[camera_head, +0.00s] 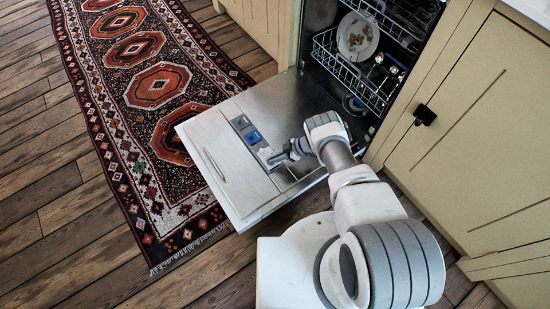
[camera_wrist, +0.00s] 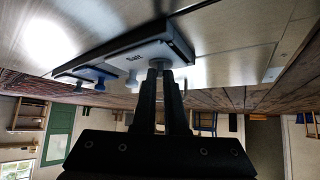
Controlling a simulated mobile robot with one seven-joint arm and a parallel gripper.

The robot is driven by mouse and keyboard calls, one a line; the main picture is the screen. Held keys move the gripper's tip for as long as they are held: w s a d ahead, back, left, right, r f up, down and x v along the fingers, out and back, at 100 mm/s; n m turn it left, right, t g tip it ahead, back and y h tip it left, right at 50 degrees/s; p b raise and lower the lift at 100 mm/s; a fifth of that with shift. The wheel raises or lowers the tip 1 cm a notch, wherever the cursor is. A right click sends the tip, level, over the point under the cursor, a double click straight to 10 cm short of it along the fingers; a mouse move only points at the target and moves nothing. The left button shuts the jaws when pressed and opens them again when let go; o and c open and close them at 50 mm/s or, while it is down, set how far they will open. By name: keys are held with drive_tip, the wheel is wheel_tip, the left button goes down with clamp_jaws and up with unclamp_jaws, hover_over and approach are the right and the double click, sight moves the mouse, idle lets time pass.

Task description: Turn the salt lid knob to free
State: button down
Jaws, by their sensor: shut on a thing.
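The salt lid (camera_wrist: 128,58) is a pale plate marked "Salt" at the near end of the dispenser panel, and it also shows in the head view (camera_head: 264,153). A small grey knob (camera_wrist: 160,63) stands out from it. My gripper (camera_wrist: 160,73) has its fingers close together on the knob, hiding part of it. In the head view my gripper (camera_head: 276,160) reaches the panel from the right. The knob cannot be made out in the head view. The lid looks flat in its panel.
The dishwasher door (camera_head: 212,140) lies open and low over the plank floor. A blue part (camera_head: 253,137) sits farther along the panel. The lower rack (camera_head: 340,68) holds a plate (camera_head: 357,36). A cream cabinet (camera_head: 470,130) stands close on the right. A patterned rug (camera_head: 150,85) lies left.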

drive_tip(key=c, duration=1)
unclamp_jaws()
drive_tip(key=shift+a, duration=0.1)
drive_tip(key=shift+o, duration=0.2)
drive_tip(key=p+v, duration=0.5)
drive_tip(key=v, duration=1.2)
drive_tip(key=shift+p, duration=0.3)
drive_tip(key=shift+r, duration=0.15)
